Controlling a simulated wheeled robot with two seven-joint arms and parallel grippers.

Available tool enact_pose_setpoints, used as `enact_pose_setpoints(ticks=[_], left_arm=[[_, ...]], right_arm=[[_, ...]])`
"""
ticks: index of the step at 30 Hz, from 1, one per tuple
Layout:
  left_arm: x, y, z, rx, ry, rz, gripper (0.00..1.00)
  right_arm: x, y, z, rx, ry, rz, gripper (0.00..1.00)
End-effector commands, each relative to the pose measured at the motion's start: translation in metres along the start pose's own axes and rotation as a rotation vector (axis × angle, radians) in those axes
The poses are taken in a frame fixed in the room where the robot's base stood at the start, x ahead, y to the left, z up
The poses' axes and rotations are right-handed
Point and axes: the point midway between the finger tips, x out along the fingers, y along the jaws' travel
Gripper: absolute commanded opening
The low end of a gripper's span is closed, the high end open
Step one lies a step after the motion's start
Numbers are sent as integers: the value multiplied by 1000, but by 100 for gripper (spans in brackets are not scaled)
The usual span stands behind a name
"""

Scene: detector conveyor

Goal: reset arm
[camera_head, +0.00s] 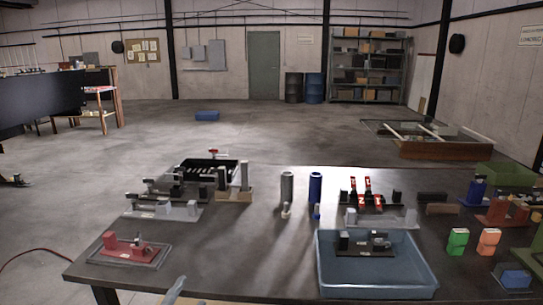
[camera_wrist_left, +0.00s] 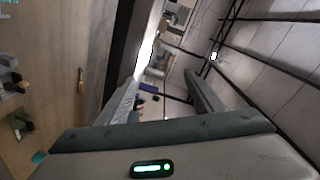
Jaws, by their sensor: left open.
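Only a small pale piece of my left gripper (camera_head: 174,291) shows at the bottom edge of the head view, by the front edge of the dark table (camera_head: 230,262). In the left wrist view my left gripper (camera_wrist_left: 163,92) has its two fingers wide apart with nothing held between them. That view is turned on its side and looks out across the room. My right gripper is in neither view.
A blue tray (camera_head: 330,282) holding a dark device stands at the table's front right. A red device (camera_head: 130,247) is at the left front. Two cylinders (camera_head: 287,188), (camera_head: 315,188) stand mid-table. Green and orange pieces (camera_head: 457,242), (camera_head: 488,242) stand right. The table's front middle is clear.

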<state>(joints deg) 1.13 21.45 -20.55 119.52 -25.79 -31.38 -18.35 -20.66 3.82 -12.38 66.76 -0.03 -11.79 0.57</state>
Motion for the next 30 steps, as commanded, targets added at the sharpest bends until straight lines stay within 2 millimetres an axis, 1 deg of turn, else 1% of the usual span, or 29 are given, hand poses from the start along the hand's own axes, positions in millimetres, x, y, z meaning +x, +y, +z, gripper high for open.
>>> enact_pose_setpoints(ticks=[1,2,3,5,6,8,9,11,12,13,15,18,24,30], left_arm=[[-20,20,16,-92,-82,52,61],[-32,32,25,-141,-131,83,61],[-48,47,37,-210,-199,124,61],[-75,69,52,-304,-296,184,61],[-94,83,61,-362,-361,224,61],[-124,104,72,-445,-455,283,61],[-145,118,78,-497,-518,321,61],[-175,136,84,-568,-607,376,61],[-194,145,87,-606,-659,407,61],[-208,152,88,-634,-695,431,61],[-233,164,90,-682,-765,473,61],[-264,176,90,-736,-846,523,61],[-314,192,87,-810,-971,599,61],[-356,202,81,-867,-1075,662,61]], right_arm=[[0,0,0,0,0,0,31],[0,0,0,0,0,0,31],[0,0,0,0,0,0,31],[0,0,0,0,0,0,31],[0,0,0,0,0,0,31],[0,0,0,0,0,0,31],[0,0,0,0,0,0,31],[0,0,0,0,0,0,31],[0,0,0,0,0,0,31],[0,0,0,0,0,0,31],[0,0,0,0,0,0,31],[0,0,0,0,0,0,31],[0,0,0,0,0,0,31],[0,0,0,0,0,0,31]])
